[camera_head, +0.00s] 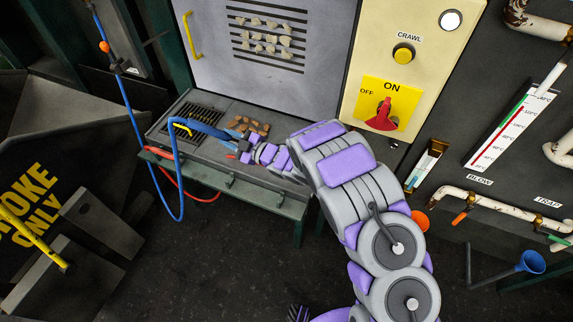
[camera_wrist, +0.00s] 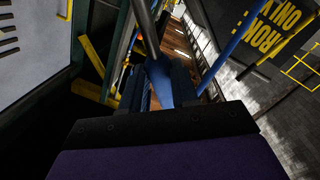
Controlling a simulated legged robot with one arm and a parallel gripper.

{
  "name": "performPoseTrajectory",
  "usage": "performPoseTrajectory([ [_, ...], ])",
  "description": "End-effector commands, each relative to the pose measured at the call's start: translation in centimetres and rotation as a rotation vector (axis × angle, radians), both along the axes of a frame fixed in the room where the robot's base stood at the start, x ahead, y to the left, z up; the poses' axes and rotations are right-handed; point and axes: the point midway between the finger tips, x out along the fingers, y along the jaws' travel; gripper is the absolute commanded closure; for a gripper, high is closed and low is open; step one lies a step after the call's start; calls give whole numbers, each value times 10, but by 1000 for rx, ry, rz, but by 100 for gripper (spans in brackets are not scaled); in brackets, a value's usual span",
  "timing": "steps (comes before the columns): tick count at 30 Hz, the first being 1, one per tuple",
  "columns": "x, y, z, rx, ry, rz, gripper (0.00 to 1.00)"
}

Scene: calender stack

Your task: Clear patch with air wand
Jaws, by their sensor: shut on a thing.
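My gripper (camera_head: 240,148) is shut on the blue air wand (camera_head: 205,129), just above the shelf in front of the grey panel. The wand points left, and its blue hose (camera_head: 128,105) loops down and then up to the upper left. In the wrist view, the wand (camera_wrist: 158,82) runs between the two dark fingers of my gripper (camera_wrist: 160,88). A patch of pale lumps (camera_head: 265,40) sits on the slotted area of the grey panel (camera_head: 215,75). Brown lumps (camera_head: 248,126) lie on the shelf, right of the wand. The wand's tip is hard to make out.
The shelf (camera_head: 225,165) has a dark grate (camera_head: 195,113) at its left. A red hose (camera_head: 180,180) hangs at its front. A red ON/OFF switch (camera_head: 382,115) and a yellow CRAWL button (camera_head: 403,54) are at the right. A dark bin (camera_head: 40,170) stands left. Floor in front is clear.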

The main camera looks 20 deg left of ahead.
Motion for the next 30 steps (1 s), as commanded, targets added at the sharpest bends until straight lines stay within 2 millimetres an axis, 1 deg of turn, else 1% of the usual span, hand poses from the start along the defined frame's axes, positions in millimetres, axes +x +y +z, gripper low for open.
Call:
performPoseTrajectory([
  [30, 9, -40, 2, 2, -4, 0, 100],
])
